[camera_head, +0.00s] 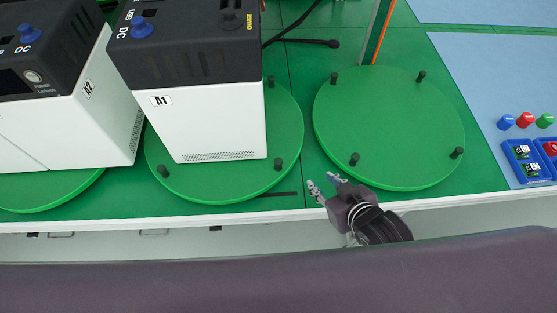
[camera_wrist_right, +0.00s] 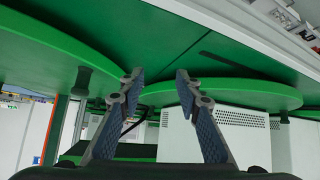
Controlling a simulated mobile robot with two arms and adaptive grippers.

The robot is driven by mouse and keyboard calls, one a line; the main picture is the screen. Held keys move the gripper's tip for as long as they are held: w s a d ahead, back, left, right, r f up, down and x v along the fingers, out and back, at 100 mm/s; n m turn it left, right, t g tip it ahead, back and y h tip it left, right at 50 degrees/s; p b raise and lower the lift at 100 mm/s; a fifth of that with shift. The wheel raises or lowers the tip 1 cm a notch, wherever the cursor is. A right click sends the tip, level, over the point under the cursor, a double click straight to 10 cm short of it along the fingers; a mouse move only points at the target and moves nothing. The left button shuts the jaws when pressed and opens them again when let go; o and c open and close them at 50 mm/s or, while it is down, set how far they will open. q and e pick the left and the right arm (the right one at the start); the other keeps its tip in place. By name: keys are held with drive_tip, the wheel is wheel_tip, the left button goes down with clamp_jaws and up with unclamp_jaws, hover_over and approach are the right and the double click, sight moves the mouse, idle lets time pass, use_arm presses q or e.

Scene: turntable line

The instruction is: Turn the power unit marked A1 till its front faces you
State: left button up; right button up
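The power unit A1 (camera_head: 205,125) is a white box with a black top, a blue knob and an "A1" label on the side toward me. It stands on the middle green turntable (camera_head: 285,110), which has short dark pegs near its rim. The unit also shows in the right wrist view (camera_wrist_right: 240,128). My right gripper (camera_head: 322,184) is open and empty at the table's front edge, between the middle and the right turntable, apart from the unit. Its two fingers stand spread in the right wrist view (camera_wrist_right: 158,88). My left gripper is not in view.
Power unit A2 (camera_head: 75,120) stands on the left turntable (camera_head: 50,195), close beside A1. The right turntable (camera_head: 390,125) is empty except for its pegs. Blue, red and green knobs (camera_head: 525,119) and blue boxes (camera_head: 525,160) lie at the right. A black cable runs behind A1.

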sight(281, 165)
drive_tip(key=a+r+n+y, duration=0.1)
drive_tip(key=a, duration=0.1)
drive_tip(key=w+a+r+t+y, duration=0.1)
drive_tip(key=a+y, duration=0.1)
drive_tip(key=a, duration=0.1)
drive_tip(key=a+r+n+t+y, duration=0.1)
drive_tip(key=a, duration=0.1)
drive_tip(key=shift+w+a+r+n+y, duration=0.2)
drive_tip(key=shift+a+n+y, duration=0.1)
drive_tip(key=shift+y, duration=0.1)
drive_tip(key=x, duration=0.6)
drive_tip(key=shift+w+a+f+p, duration=0.2)
drive_tip(key=shift+w+p, duration=0.1)
drive_tip(key=shift+p, duration=0.1)
clamp_jaws()
